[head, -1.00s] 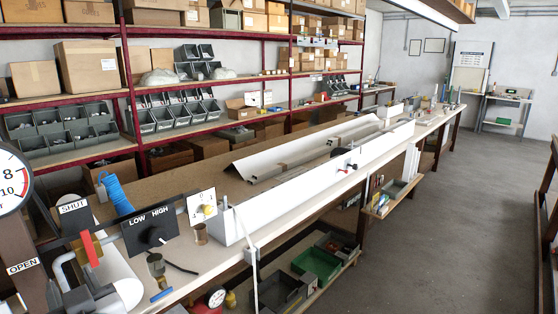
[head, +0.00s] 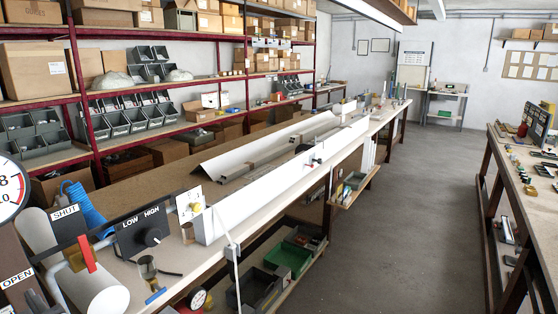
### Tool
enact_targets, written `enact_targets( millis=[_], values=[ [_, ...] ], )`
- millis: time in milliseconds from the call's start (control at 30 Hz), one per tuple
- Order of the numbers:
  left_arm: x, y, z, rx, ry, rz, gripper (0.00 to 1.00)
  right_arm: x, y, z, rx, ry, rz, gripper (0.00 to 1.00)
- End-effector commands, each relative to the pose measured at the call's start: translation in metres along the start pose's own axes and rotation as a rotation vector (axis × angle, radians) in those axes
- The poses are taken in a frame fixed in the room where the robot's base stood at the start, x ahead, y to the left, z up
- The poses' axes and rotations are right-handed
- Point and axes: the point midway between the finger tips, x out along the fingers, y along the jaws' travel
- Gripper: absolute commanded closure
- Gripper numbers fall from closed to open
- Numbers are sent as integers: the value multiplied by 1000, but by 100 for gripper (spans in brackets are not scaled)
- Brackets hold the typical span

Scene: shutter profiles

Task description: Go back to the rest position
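Neither of my grippers shows in the head view, so I cannot see what they hold or where they are. The long workbench (head: 205,252) runs from the lower left away towards the back. White shutter profiles (head: 270,174) lie lengthwise on it. At its near end stand a LOW/HIGH panel (head: 140,231) with a black knob, a red-handled valve (head: 87,254) with SHUT and OPEN labels, and a round gauge (head: 8,190) cut off by the left edge.
Shelving (head: 95,100) with boxes and grey bins stands behind the bench on the left. A second bench (head: 510,170) with small parts stands on the right. The grey floor (head: 410,210) between the benches is clear. A green bin (head: 288,257) sits on the lower shelf.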

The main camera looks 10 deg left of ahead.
Motion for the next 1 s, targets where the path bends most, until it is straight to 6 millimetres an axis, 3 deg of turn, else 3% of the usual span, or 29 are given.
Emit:
enact_targets(
  millis=[367, 567, 667, 767, 900, 1000],
  values=[
    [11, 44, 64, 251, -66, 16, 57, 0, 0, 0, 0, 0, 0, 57],
    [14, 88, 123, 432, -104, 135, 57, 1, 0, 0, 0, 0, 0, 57],
    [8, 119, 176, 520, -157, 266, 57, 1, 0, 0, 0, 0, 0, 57],
    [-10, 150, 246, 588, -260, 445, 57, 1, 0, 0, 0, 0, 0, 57],
    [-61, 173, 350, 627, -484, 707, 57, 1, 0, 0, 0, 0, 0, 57],
    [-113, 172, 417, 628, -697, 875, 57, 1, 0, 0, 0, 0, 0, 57]
  ],
)
